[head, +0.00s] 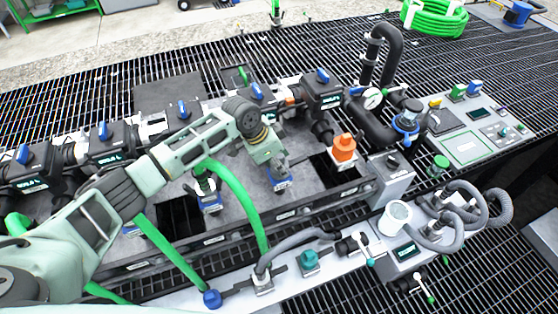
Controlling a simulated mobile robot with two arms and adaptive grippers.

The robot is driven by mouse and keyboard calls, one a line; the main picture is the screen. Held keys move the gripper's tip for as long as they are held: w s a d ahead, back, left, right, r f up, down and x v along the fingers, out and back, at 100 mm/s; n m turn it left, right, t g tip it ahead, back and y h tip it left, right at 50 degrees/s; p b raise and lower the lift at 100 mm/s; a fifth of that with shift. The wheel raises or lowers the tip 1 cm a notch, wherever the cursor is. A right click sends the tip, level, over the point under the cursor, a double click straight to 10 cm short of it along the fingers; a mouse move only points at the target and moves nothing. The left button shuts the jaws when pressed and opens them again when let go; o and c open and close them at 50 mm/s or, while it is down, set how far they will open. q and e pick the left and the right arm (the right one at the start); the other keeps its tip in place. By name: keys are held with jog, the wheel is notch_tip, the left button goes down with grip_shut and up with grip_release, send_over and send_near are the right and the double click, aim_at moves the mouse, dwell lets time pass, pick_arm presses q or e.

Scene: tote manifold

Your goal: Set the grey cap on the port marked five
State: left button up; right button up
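My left arm reaches in from the left, and my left gripper (280,178) points down over the grey manifold deck (240,226). Its fingertips are at or just above a blue-based fitting (282,185); I cannot tell whether they touch it or hold anything. I cannot make out a grey cap for certain. A pale grey-white round piece (397,212) stands on the front ledge at the right, well apart from the gripper. The port labels are too small to read, so I cannot tell which port is marked five. My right gripper is not in view.
An orange cap (343,147) stands right of the gripper. A blue cap (212,299) and a teal cap (309,259) sit on the front ledge. Green hoses (240,195) cross the deck beside my arm. Pipes with a gauge (373,99) rise behind. Black grating surrounds the deck.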

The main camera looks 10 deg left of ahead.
pick_arm(q)
jog(key=o, duration=1.3)
jog(key=shift+o, duration=0.2)
jog(key=v, duration=1.2)
